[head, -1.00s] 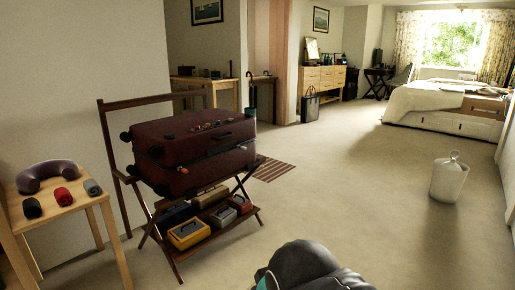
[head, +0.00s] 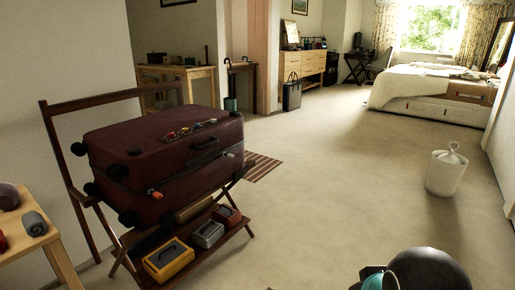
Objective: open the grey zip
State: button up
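A closed dark red suitcase (head: 150,155) lies flat on a wooden folding rack (head: 88,225) at the left of the head view. A seam runs around its side between the two halves, with an orange-red tab (head: 156,194) near the front corner. A dark handle (head: 205,150) is on the long side facing right. Small coloured items (head: 190,130) lie on the lid. I cannot make out a grey zip pull at this size. My gripper is not in view; only a dark, teal-capped part of my arm shows at the bottom right.
The rack's lower shelf holds a yellow box (head: 168,262), a grey box (head: 207,234) and a red box (head: 227,215). A small wooden table (head: 30,246) with rolled items is at the lower left. A white bin (head: 446,172) stands at right. The carpet between is clear.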

aim_at(230, 156)
jog(key=u, duration=0.05)
jog(key=i, duration=0.65)
jog(key=u, duration=0.75)
jog(key=i, duration=0.4)
jog(key=u, duration=0.4)
